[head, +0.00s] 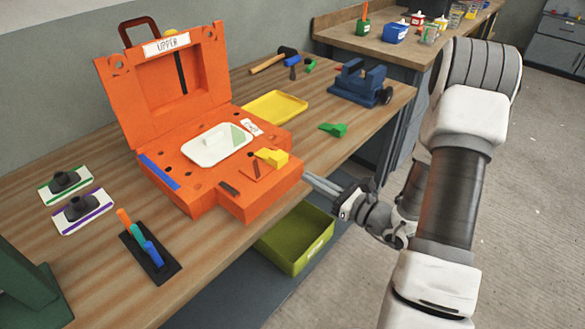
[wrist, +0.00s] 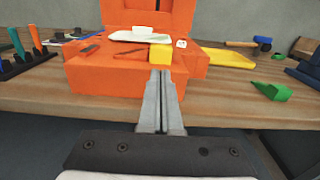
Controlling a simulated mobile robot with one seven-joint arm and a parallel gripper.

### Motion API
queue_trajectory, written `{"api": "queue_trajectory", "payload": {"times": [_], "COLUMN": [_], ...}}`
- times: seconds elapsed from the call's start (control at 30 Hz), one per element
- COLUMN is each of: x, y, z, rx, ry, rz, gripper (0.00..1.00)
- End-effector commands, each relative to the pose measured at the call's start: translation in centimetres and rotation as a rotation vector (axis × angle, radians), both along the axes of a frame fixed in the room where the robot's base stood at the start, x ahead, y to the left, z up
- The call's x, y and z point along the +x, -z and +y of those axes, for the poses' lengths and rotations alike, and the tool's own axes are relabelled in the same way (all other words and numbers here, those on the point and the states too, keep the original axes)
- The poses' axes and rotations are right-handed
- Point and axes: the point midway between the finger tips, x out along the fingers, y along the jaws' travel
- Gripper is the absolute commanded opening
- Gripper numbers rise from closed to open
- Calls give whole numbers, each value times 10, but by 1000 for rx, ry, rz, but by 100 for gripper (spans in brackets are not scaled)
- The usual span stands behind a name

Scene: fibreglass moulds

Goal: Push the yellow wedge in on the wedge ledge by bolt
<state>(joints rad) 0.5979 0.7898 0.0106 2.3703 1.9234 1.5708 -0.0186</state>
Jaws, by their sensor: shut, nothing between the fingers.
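The yellow wedge (head: 272,158) lies on the small ledge (head: 254,175) at the right front of the orange mould (head: 222,201). It also shows in the wrist view (wrist: 160,54), just beyond my fingers. My gripper (head: 307,177) is shut and empty. It is in front of the mould's right front corner, and its tips point at the mould. In the wrist view the fingertips (wrist: 160,73) appear just below the wedge. I cannot tell whether they touch anything. I cannot make out the bolt clearly.
The mould's upper half (head: 167,85) stands open behind. A white tray (head: 216,146) lies on the lower half. A yellow tray (head: 275,107), a green wedge (head: 333,129) and a blue vise (head: 360,84) are on the bench. An olive bin (head: 296,240) sits below the bench edge.

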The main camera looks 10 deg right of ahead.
Motion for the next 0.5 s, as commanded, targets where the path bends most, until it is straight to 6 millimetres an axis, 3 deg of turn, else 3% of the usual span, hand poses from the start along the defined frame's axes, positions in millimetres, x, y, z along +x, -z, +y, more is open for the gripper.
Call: {"api": "queue_trajectory", "payload": {"times": [0.2,0.5], "x": [34,52], "y": [0,0], "z": [25,38], "rx": [-1,-2], "ry": [-4,0], "rz": [-2,-1], "gripper": [0,0]}}
